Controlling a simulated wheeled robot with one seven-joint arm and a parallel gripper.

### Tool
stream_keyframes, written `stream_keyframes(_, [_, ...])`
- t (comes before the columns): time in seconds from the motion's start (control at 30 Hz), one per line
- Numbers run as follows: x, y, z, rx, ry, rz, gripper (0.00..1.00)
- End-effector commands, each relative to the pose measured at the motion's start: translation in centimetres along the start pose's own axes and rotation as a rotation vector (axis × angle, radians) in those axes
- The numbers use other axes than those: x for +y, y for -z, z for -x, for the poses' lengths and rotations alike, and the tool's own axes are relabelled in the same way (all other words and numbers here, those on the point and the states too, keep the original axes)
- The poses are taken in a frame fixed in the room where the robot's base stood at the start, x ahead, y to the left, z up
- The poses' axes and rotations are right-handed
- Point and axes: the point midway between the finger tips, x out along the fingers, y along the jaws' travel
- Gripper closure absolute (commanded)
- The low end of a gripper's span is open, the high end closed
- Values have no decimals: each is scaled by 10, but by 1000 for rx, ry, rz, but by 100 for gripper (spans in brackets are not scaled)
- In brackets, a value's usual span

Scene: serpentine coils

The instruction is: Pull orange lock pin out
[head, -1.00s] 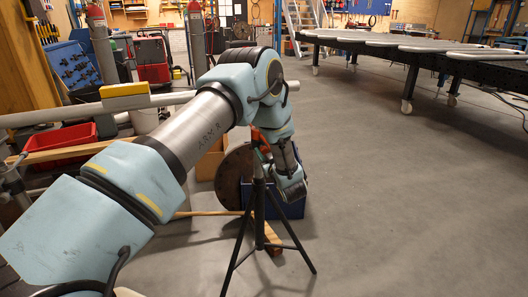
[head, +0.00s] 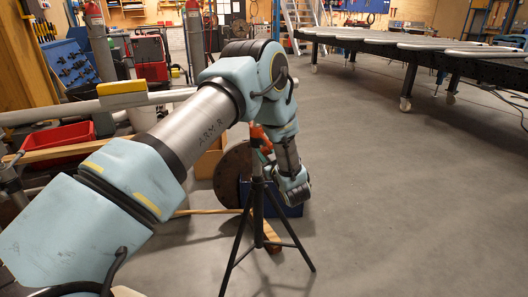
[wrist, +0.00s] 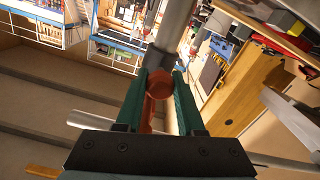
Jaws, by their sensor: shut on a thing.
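The orange lock pin (wrist: 158,84) sits between the two green fingers of my gripper (wrist: 158,92) in the wrist view, and the fingers are shut on it. Its rounded orange end lies against a grey metal tube (wrist: 174,25). I cannot tell how deep the pin sits in the tube. In the head view, an orange part (head: 257,134) shows at the top of a black tripod stand (head: 257,205), beside my wrist. My arm hides much of that area, and the fingertips are not clear there.
A brown disc (head: 230,172) and a blue bin (head: 290,208) stand just behind the tripod. A long pipe (head: 60,115) with a yellow-topped block lies at the left. A dark table (head: 420,55) stands at the back right. The floor at the right is open.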

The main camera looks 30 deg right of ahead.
Motion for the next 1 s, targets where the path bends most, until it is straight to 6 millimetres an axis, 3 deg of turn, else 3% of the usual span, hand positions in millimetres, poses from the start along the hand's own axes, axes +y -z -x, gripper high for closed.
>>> stream_keyframes(0.07, [0, -2, 4, -4, 1, -3, 100])
stream_keyframes(0.1, [0, -2, 4, -4, 1, -3, 58])
stream_keyframes(0.33, [0, -2, 3, -4, 1, -2, 32])
stream_keyframes(0.67, [0, -2, 7, -3, -1, -2, 32])
stream_keyframes(1.0, [0, -4, 67, -6, -3, -3, 32])
